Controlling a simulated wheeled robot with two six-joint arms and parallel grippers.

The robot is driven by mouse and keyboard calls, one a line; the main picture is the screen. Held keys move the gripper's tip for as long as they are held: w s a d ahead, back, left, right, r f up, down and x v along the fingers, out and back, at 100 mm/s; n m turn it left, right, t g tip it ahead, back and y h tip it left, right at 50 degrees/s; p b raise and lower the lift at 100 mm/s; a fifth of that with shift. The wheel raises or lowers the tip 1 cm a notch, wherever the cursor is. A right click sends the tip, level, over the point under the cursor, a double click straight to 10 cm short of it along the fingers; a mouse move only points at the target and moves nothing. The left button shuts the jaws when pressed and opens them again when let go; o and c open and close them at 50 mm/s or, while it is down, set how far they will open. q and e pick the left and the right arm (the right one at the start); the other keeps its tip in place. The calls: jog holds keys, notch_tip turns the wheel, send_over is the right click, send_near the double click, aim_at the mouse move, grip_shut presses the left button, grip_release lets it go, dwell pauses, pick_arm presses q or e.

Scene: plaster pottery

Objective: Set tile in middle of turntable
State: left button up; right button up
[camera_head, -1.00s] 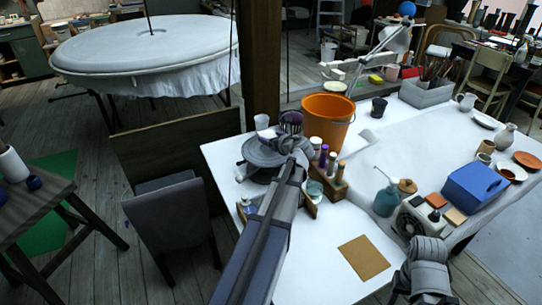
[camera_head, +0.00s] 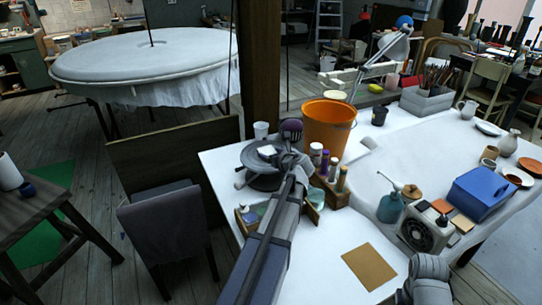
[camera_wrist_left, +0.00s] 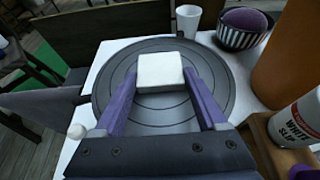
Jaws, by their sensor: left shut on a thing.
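The tile (camera_wrist_left: 160,69) is a small white square block in the left wrist view. It also shows in the head view (camera_head: 267,150). My left gripper (camera_wrist_left: 160,84) is shut on it, with a purple finger along each side. The turntable (camera_wrist_left: 214,62) is a round grey disc with ring grooves; in the head view it shows below the tile (camera_head: 258,181). The tile is over the disc's middle area, slightly toward its far side in the wrist view. I cannot tell whether it touches the disc. My right gripper is out of view; part of my right arm shows at lower right.
A white cup (camera_wrist_left: 188,20) and a striped bowl with a purple sponge (camera_wrist_left: 238,38) stand behind the turntable. An orange bucket (camera_head: 327,128) and a wooden rack of bottles (camera_head: 338,194) stand to its right. A brown square board (camera_head: 369,266) lies on the clear front table.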

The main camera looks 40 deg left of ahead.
pick_arm(q)
jog(key=o, duration=1.4)
jog(key=shift+f, duration=0.1)
jog(key=shift+c, duration=0.2)
jog(key=p+v, duration=0.5)
jog(key=v, duration=0.7)
jog(key=shift+s, duration=0.1)
